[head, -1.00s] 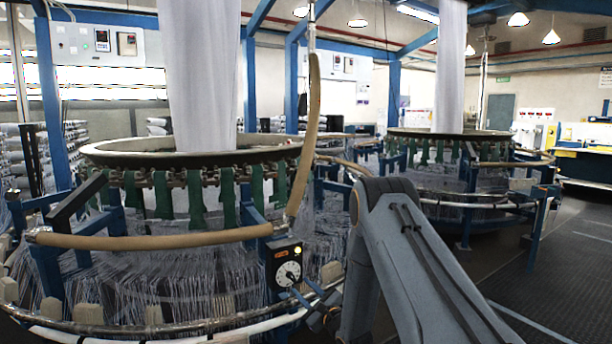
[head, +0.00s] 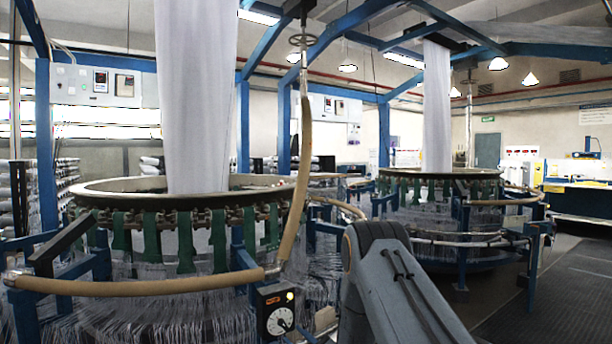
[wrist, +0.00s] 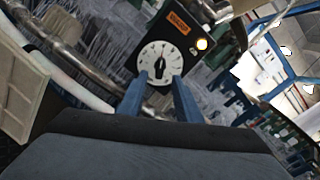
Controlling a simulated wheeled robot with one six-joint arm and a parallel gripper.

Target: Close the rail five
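A tan padded rail (head: 294,185) stands nearly upright on the near loom in the head view. It leans slightly, its lower end by a metal joint. A second tan padded rail (head: 140,286) lies level across the loom's front. I see no numbers that tell which rail is five. In the wrist view my gripper (wrist: 162,84) is open, its two blue fingers apart. They point at a black control box (wrist: 185,30) with a white dial, and the dial shows between and behind them. I cannot tell whether they touch it. The gripper is out of the head view.
The near loom's ring (head: 120,200) carries green straps and many threads. A lit lamp and dial sit on the control box (head: 277,310) at its front. A second loom (head: 440,174) stands right. The dark floor (head: 560,300) at right is clear.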

